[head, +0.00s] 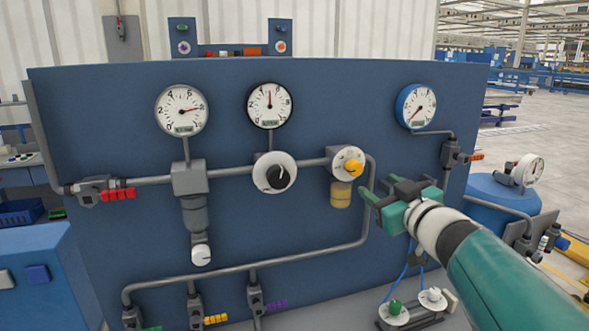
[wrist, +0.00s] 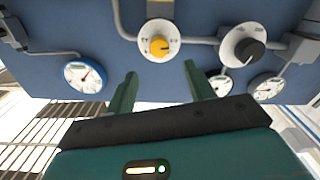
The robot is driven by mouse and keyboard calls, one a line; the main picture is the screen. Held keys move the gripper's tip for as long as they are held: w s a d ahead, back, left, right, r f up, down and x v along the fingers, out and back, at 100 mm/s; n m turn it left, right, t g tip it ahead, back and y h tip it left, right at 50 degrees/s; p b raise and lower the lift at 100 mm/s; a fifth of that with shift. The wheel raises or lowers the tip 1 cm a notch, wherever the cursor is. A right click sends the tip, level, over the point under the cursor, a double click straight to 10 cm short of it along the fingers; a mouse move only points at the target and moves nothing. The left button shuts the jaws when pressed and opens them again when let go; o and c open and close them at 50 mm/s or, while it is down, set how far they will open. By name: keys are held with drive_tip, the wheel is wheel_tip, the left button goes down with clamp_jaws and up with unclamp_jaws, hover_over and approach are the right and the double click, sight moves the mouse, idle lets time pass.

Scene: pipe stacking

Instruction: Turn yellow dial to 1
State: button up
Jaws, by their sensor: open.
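The yellow dial (head: 354,167) sits on a round white plate on the blue panel, right of the black dial, with a yellowish cylinder below it. In the wrist view the yellow dial (wrist: 159,46) is above and between my fingertips, apart from them. My gripper (head: 367,192) is green, open and empty, just right of and slightly below the dial in the head view. Its two fingers (wrist: 158,80) point toward the panel in the wrist view. The numbers on the dial's plate are too small to read.
The blue panel (head: 110,220) carries a black dial (head: 277,176), grey pipes (head: 320,247), and white gauges, including one with a blue rim (head: 416,106). A vertical pipe runs close to my gripper's left. Several coloured valve handles sit lower down.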

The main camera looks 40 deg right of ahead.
sight(357, 170)
drive_tip(key=x, duration=1)
drive_tip(key=shift+c, duration=0.2)
drive_tip(key=c, duration=0.9)
